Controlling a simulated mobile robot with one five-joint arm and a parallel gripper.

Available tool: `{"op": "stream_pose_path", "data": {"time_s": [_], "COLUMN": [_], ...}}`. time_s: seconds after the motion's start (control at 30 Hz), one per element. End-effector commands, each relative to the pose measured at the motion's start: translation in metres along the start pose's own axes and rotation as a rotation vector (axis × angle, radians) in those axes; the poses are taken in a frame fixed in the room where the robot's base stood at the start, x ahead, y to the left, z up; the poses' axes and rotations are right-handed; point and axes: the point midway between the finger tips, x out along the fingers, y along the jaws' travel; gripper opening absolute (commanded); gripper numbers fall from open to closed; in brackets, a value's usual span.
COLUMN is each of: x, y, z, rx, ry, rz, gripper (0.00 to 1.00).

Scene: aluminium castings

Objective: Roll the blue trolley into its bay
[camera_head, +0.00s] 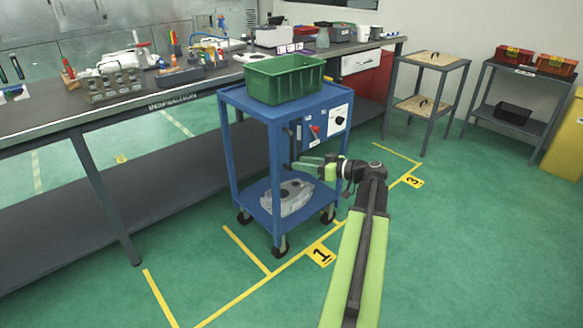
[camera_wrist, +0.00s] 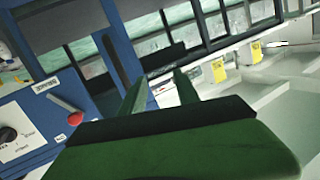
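The blue trolley (camera_head: 233,98) stands upright at the bench's front edge, its near casters close to the yellow floor line. A green crate (camera_head: 285,80) is on its top shelf and a grey casting (camera_head: 290,197) on its lower shelf. Its panel has a red switch and a dial, also seen in the wrist view, where the trolley (camera_wrist: 32,103) fills the left. My gripper (camera_head: 300,163) is at the trolley's right side, fingers pointing at it. In the wrist view its fingers (camera_wrist: 160,85) are apart, beside a dark upright bar (camera_wrist: 116,60). Contact is unclear.
Yellow lines mark floor bays; plates 1 (camera_head: 321,254) and 3 (camera_head: 413,181) show. The long inspection bench (camera_head: 60,128) runs behind the trolley. A small stand (camera_head: 430,62) and a shelf table (camera_head: 520,73) are at right. Floor at front right is clear.

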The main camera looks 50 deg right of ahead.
Motion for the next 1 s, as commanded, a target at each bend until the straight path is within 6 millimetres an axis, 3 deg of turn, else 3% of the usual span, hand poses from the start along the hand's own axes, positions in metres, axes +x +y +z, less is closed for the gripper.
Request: {"op": "stream_pose_path", "data": {"time_s": [0.03,0.13,0.23,0.37,0.57,1.0], "x": [-0.028,-0.066,-0.083,-0.082,-0.052,0.055], "y": [0.025,0.048,0.056,0.056,0.059,0.073], "z": [0.01,0.003,-0.003,-0.006,-0.012,-0.032], "rx": [-0.038,-0.101,-0.129,-0.134,-0.133,-0.132], "ry": [0.063,0.147,0.18,0.185,0.183,0.182], "rz": [0.049,0.112,0.14,0.141,0.137,0.136], "gripper": [0.38,0.38,0.38,0.38,0.38,0.38]}}
